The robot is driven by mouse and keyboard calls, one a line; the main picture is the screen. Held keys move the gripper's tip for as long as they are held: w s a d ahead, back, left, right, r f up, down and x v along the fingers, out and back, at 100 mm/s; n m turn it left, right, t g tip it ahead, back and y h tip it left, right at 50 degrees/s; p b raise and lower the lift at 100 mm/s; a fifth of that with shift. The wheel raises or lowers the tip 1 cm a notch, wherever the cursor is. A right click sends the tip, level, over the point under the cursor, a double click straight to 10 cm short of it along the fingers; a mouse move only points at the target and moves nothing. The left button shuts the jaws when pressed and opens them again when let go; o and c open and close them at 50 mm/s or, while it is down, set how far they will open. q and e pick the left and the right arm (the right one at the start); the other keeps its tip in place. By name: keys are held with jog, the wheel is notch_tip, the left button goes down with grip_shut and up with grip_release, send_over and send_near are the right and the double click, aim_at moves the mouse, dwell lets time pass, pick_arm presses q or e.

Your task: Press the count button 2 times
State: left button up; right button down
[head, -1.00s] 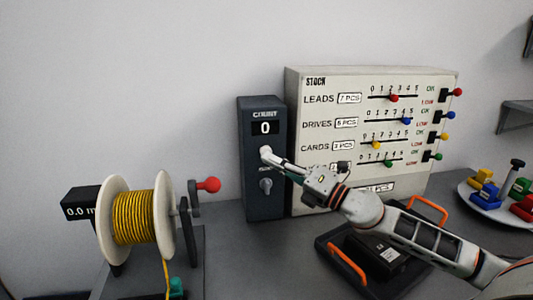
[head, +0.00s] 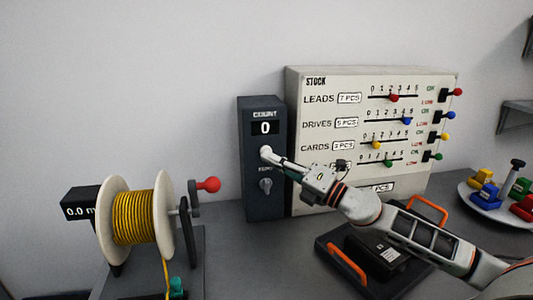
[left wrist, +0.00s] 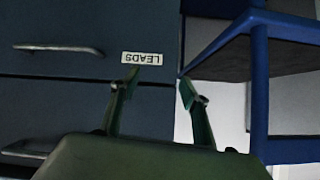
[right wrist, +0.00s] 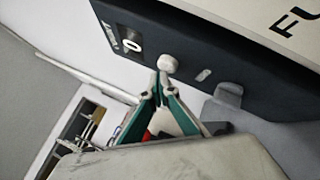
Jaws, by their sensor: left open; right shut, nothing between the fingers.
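The dark count box (head: 262,205) stands upright on the bench, with a display (head: 265,128) reading 0. Its pale round count button (right wrist: 168,63) shows in the right wrist view, just beyond the fingertips. In the head view the button (head: 265,151) is partly covered by my right gripper (head: 272,157). My right gripper (right wrist: 160,76) is shut and empty, its tips at or very near the button; I cannot tell whether they touch. A grey knob (head: 265,186) sits below the button. My left gripper (left wrist: 155,88) is open, before drawers labelled LEADS, away from the box.
A white STOCK board (head: 325,76) with coloured sliders stands right of the box. A yellow cable spool (head: 138,217) with a red-knobbed crank (head: 208,184) is at left. A black tray (head: 330,250) with orange handles lies under my right arm. A blue frame (left wrist: 258,90) is near my left gripper.

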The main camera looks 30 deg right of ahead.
jog(key=shift+w+d, duration=0.15)
jog(key=shift+w, duration=0.3)
dwell(0.5)
jog(key=shift+s, duration=0.15)
jog(key=shift+s+a, duration=0.25)
jog(key=shift+s, duration=0.5)
jog(key=shift+s+a+p, duration=0.2)
jog(key=shift+s+p, duration=0.05)
jog(key=shift+s, duration=0.55)
jog(key=shift+s+a+p, duration=0.2)
jog(key=shift+s+p, duration=0.05)
jog(key=shift+s, duration=0.6)
jog(key=shift+s+a+p, duration=0.2)
jog(key=shift+s+p, duration=0.05)
jog(key=shift+s, duration=0.55)
